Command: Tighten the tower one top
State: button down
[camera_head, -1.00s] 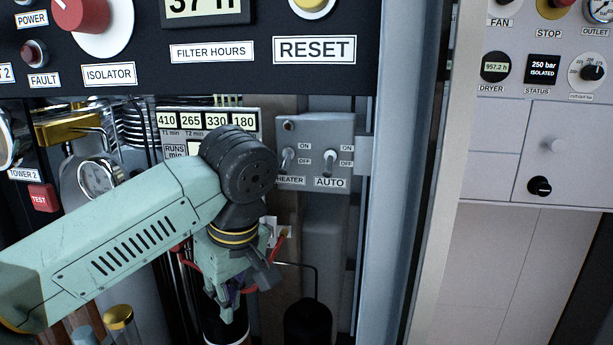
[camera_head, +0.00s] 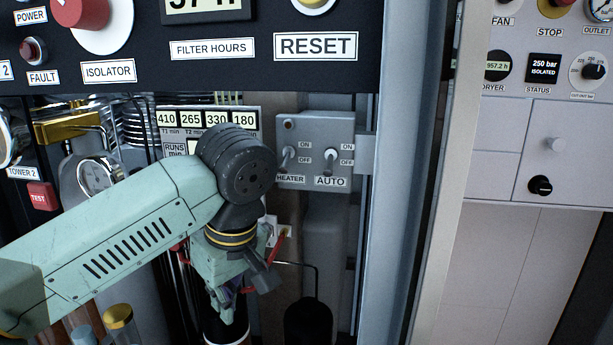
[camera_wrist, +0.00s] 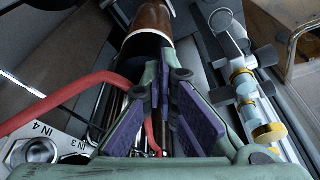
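My gripper (camera_wrist: 164,88) hangs below my wrist in the head view (camera_head: 232,308), pointing down. In the wrist view its purple-padded fingers converge with a narrow dark gap between the tips; I cannot tell whether they are fully shut. Nothing is clearly held. A brown cylinder with a pale band and dark end (camera_wrist: 150,22) lies just beyond the fingertips, apart or touching I cannot tell. A banded dark cylinder (camera_head: 226,338) shows under my gripper in the head view. No label marks tower one or its top, so I cannot identify it surely.
A red hose (camera_wrist: 75,98) crosses beside the left finger. Pipework with yellow fittings (camera_wrist: 245,85) runs at right. A gold-capped cylinder (camera_head: 118,317), a gauge (camera_head: 98,177), a switch box (camera_head: 315,152) and a black bottle (camera_head: 308,322) stand around my arm inside the cabinet.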

notch_tip(320, 180, up, 6)
jog(key=p, duration=0.4)
